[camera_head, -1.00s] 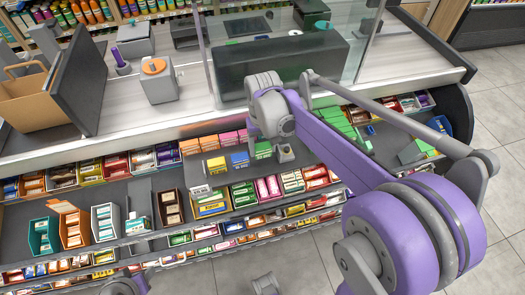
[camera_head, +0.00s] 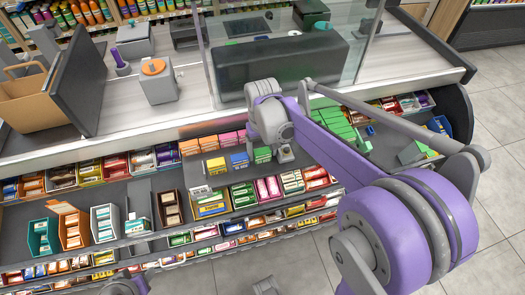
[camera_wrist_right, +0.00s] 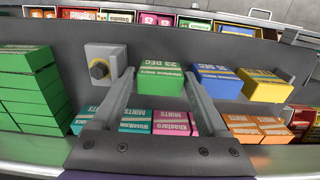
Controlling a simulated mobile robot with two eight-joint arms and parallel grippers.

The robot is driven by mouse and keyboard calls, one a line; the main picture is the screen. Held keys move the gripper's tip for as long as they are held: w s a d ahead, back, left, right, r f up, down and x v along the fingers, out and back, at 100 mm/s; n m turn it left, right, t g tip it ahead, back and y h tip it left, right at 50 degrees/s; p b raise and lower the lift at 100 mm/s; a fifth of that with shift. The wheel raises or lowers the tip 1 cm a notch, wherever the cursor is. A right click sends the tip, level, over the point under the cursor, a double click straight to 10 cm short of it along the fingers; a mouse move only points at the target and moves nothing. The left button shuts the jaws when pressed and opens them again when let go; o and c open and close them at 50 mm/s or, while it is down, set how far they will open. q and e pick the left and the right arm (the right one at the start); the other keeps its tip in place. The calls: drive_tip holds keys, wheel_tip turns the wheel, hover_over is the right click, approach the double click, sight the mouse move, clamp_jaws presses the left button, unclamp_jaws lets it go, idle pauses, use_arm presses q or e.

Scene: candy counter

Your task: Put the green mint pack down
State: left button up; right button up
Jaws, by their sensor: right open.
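The green mint pack (camera_head: 262,154) stands on the grey shelf below the counter, at the end of a short row beside a blue pack (camera_head: 239,161) and a yellow pack (camera_head: 217,166). In the right wrist view the green pack (camera_wrist_right: 160,78) lies between the fingertips of my right gripper (camera_wrist_right: 160,82). The two fingers are apart, one on each side of it. In the head view my right gripper (camera_head: 285,153) is low beside the pack, partly hidden by its wrist. My left gripper does not show clearly.
Teal (camera_wrist_right: 135,121) and pink mint packs (camera_wrist_right: 171,123) stand close by between the fingers. A stack of green boxes (camera_wrist_right: 28,88) stands to one side, with a grey block (camera_wrist_right: 105,65) nearer the gripper. The counter edge and clear screen (camera_head: 215,60) are above.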

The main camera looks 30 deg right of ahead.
sight(263, 151)
wheel_tip(263, 151, up, 11)
drive_tip(key=p, duration=0.1)
drive_tip(key=s+a+f+n+t, duration=0.1)
drive_tip(key=s+a+f+t, duration=0.1)
drive_tip(key=s+f, duration=0.3)
drive_tip(key=s+a+f+n+t, duration=0.1)
drive_tip(key=s+a+f+t, duration=0.2)
drive_tip(key=s+f, duration=0.3)
drive_tip(key=s+a, duration=0.1)
drive_tip(key=s, duration=0.4)
drive_tip(key=shift+s+a+n, duration=0.3)
drive_tip(key=shift+s+a, duration=0.1)
